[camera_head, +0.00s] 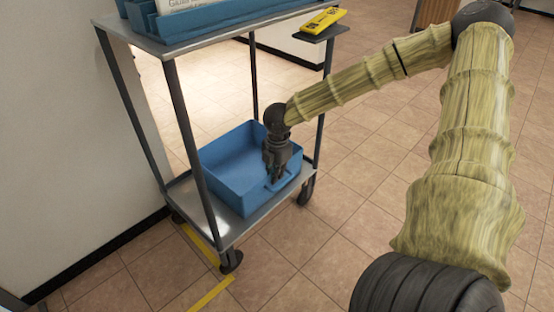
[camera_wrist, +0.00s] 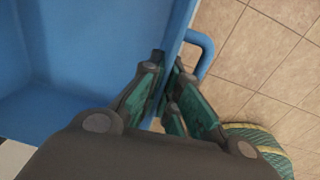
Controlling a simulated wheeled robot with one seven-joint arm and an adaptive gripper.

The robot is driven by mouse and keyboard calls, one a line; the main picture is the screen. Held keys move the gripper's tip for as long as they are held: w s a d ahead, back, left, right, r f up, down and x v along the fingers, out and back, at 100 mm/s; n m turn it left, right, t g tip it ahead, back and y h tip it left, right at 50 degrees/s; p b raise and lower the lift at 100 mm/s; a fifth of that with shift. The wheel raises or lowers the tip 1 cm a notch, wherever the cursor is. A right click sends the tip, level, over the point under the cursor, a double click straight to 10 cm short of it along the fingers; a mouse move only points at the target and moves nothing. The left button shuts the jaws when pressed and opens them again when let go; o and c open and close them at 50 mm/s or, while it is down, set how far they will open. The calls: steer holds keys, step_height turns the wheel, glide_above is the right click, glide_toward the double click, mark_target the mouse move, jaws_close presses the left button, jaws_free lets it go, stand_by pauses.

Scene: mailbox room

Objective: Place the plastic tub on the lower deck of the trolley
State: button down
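The blue plastic tub (camera_head: 222,187) is upright on the lower deck (camera_head: 213,212) of the metal trolley (camera_head: 182,110). From this angle it looks to rest on the deck, but I cannot see its underside. My gripper (camera_head: 275,178) points down at the tub's right wall. In the wrist view, my gripper (camera_wrist: 169,62) has its fingers on both sides of the tub wall (camera_wrist: 182,25), close against it, beside a loop handle (camera_wrist: 205,52). The tub's inside looks empty where it shows.
The upper deck holds a blue tray (camera_head: 220,22) with papers. A yellow device (camera_head: 322,20) lies on a small side shelf. Trolley posts stand around the lower deck. A white wall (camera_head: 60,100) is at left. Tiled floor (camera_head: 340,215) is free at right.

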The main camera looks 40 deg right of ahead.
steer(key=c, duration=1.6)
jaws_free()
steer(key=shift+c, duration=0.2)
step_height(320, 180, up, 8)
steer(key=p, duration=0.4)
steer(key=shift+s+f+p, duration=0.15)
steer(key=shift+s+p, duration=0.05)
steer(key=shift+p, duration=0.2)
